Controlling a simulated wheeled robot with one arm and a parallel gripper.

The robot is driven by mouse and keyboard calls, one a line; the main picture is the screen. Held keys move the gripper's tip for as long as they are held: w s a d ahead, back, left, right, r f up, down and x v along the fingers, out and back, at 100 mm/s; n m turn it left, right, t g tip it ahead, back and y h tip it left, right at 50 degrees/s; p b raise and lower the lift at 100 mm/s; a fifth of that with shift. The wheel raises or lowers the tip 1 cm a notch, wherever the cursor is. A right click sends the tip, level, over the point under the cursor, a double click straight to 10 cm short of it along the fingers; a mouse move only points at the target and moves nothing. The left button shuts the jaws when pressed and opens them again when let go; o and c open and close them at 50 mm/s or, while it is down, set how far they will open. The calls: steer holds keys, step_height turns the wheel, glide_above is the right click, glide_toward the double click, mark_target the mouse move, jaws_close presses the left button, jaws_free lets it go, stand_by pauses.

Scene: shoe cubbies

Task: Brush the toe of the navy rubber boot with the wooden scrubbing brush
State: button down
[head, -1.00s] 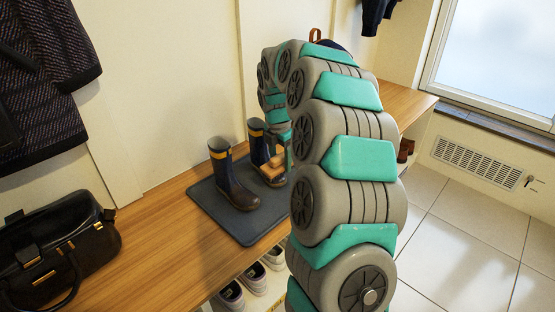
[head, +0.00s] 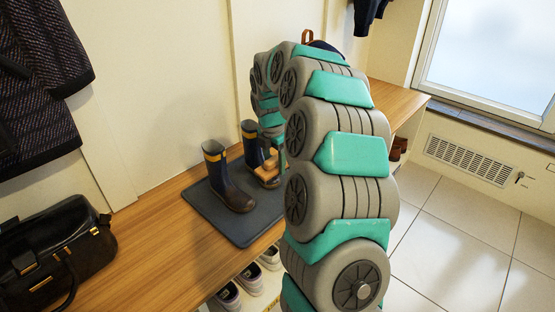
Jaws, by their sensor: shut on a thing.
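Two navy rubber boots with yellow bands stand upright on a dark mat (head: 240,226) on the wooden bench. The nearer boot (head: 222,178) is in full view, its toe towards the lower right. The farther boot (head: 250,140) is partly hidden by the brush and my arm. The wooden scrubbing brush (head: 265,164) is at the farther boot's front, over its toe area; I cannot tell whether they touch. My gripper (head: 276,155) is shut on the brush, mostly hidden behind my arm.
A black handbag (head: 55,250) sits at the bench's left end. Dark coats (head: 35,100) hang at left. Shoes (head: 245,280) fill cubbies below the bench (head: 150,225). A dark item with a brown loop (head: 308,37) shows behind my arm. Tiled floor is clear at right.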

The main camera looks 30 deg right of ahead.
steer(key=shift+s+a+f, duration=0.1)
steer(key=shift+s+a, duration=0.1)
steer(key=shift+a, duration=0.35)
steer(key=shift+s+a, duration=0.15)
steer(key=shift+a, duration=0.4)
steer(key=shift+w+d+p, duration=0.25)
steer(key=shift+d+p, duration=0.15)
steer(key=shift+d, duration=0.4)
steer(key=shift+w+d+p, duration=0.25)
steer(key=shift+d+p, duration=0.2)
steer(key=shift+d, duration=0.3)
steer(key=shift+w+d+p, duration=0.25)
steer(key=shift+d+p, duration=0.15)
steer(key=shift+d, duration=0.4)
steer(key=shift+s+a, duration=0.15)
steer(key=shift+a, duration=0.45)
steer(key=shift+s+a, duration=0.15)
steer(key=shift+a, duration=0.4)
steer(key=shift+s+a+f, duration=0.15)
steer(key=shift+s+a, duration=0.1)
steer(key=shift+a, duration=0.35)
steer(key=shift+s+a+f, duration=0.1)
steer(key=shift+s+a, duration=0.15)
steer(key=shift+a, duration=0.35)
steer(key=shift+w+d+p, duration=0.3)
steer(key=shift+d+p, duration=0.05)
steer(key=shift+d, duration=0.35)
steer(key=shift+w+d+f, duration=0.1)
steer(key=shift+d, duration=0.35)
